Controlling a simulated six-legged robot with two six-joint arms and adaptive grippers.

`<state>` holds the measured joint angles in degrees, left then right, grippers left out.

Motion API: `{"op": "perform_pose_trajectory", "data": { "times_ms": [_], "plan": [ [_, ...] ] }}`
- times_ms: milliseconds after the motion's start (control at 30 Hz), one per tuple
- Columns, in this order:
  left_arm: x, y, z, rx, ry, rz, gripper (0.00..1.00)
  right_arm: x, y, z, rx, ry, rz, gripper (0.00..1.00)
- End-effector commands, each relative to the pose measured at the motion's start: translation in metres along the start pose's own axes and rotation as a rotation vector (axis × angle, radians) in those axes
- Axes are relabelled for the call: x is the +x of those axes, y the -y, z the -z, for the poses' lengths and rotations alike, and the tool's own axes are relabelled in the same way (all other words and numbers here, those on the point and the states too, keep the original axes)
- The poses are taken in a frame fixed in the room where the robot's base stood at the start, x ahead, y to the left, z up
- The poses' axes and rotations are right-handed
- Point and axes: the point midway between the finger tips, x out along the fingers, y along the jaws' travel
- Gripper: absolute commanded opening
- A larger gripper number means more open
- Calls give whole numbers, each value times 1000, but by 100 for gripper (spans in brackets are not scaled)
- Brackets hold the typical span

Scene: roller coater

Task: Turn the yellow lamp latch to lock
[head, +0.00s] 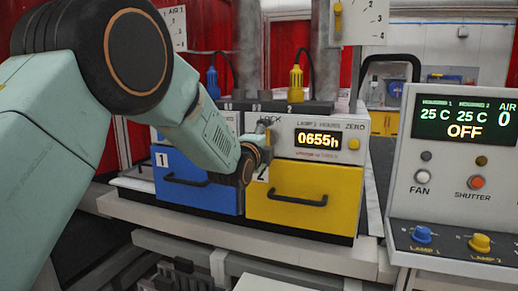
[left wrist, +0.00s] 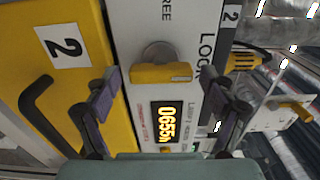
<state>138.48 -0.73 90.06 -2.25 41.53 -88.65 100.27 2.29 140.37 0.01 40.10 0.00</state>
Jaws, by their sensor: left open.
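The yellow lamp latch (left wrist: 161,73) is a short bar on a round grey base, on the light panel of the yellow unit. In the left wrist view it lies crosswise, with the word LOCK to its right and FREE above it. My left gripper (left wrist: 160,88) is open, one finger on each side of the latch with gaps between; whether either touches it I cannot tell. In the head view my left gripper (head: 264,141) is at the panel's left end and largely hides the latch. My right gripper is not in view.
The display (head: 318,140) reads 0655h beside the latch. The yellow drawer (head: 318,182) with a black handle is below, the blue drawer (head: 200,190) to its left. A control console (head: 455,160) stands at the right. Yellow (head: 296,78) and blue (head: 213,80) plugs rise behind.

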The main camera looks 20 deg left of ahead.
Motion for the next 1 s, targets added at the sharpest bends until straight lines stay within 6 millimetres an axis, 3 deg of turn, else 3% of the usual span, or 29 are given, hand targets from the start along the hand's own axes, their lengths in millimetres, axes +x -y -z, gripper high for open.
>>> {"op": "perform_pose_trajectory", "data": {
  "times_ms": [600,800,1000],
  "plan": [
    [-90,1,0,0,0,1,83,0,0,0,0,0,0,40],
    [-106,1,0,0,0,1,83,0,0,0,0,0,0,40],
    [-110,0,0,0,0,1,83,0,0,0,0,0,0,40]
  ]
}}
